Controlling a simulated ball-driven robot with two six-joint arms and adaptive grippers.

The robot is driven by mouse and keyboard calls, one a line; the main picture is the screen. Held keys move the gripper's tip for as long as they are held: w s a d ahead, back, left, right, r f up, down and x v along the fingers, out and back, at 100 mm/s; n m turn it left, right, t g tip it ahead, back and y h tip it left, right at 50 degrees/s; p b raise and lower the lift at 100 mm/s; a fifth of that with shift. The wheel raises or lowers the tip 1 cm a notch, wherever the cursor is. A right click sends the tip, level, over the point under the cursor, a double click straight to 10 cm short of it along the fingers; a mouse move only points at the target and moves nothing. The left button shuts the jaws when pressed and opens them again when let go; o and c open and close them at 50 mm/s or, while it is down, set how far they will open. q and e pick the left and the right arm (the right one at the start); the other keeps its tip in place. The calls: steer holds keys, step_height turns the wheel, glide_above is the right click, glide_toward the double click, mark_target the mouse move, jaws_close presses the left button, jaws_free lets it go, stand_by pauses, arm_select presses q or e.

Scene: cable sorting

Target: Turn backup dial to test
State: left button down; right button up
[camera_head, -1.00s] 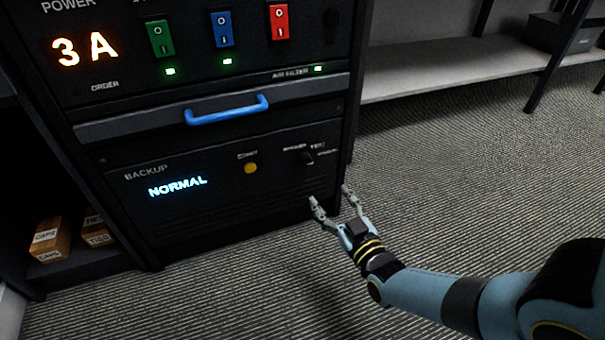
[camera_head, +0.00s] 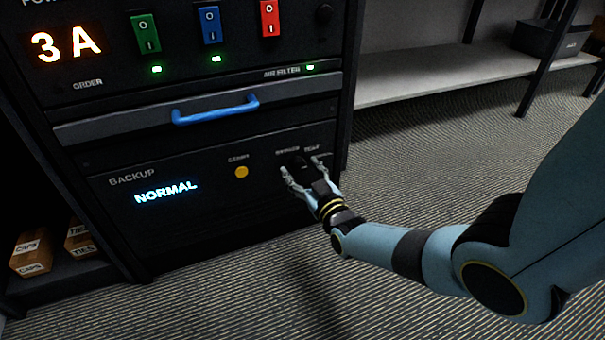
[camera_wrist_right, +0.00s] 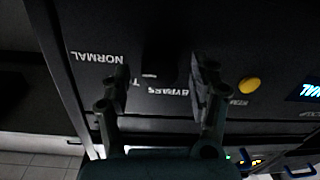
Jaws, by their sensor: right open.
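The backup panel (camera_head: 215,215) is the lower black unit of the cabinet, with a lit display (camera_head: 166,191) reading NORMAL. Its black dial (camera_head: 298,160) is at the panel's right, partly hidden by my right gripper (camera_head: 301,167). The right gripper is open, its fingers on either side of the dial. In the right wrist view, upside down, the dark dial (camera_wrist_right: 158,66) lies between the open fingers (camera_wrist_right: 160,72), with NORMAL and BYPASS lettering around it and a third label mostly hidden. I cannot tell whether the fingers touch the dial. My left gripper is out of view.
A yellow button (camera_head: 241,172) is left of the dial. A blue handle (camera_head: 215,109) and green, blue and red switches (camera_head: 211,25) are above. Small boxes (camera_head: 31,252) stand at lower left, a grey shelf (camera_head: 440,80) at right. The floor in front is clear.

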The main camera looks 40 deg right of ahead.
steer(key=c, duration=1.1)
steer(key=shift+c, duration=0.2)
steer(key=shift+n, duration=0.7)
steer(key=shift+n+p, duration=0.3)
steer(key=shift+n, duration=0.4)
steer(key=shift+r+n, duration=0.1)
steer(key=shift+n, duration=0.7)
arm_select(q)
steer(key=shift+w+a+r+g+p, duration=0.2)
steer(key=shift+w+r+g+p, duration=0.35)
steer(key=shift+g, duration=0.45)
arm_select(e)
steer(key=shift+n+g, duration=0.4)
steer(key=shift+n, duration=1.7)
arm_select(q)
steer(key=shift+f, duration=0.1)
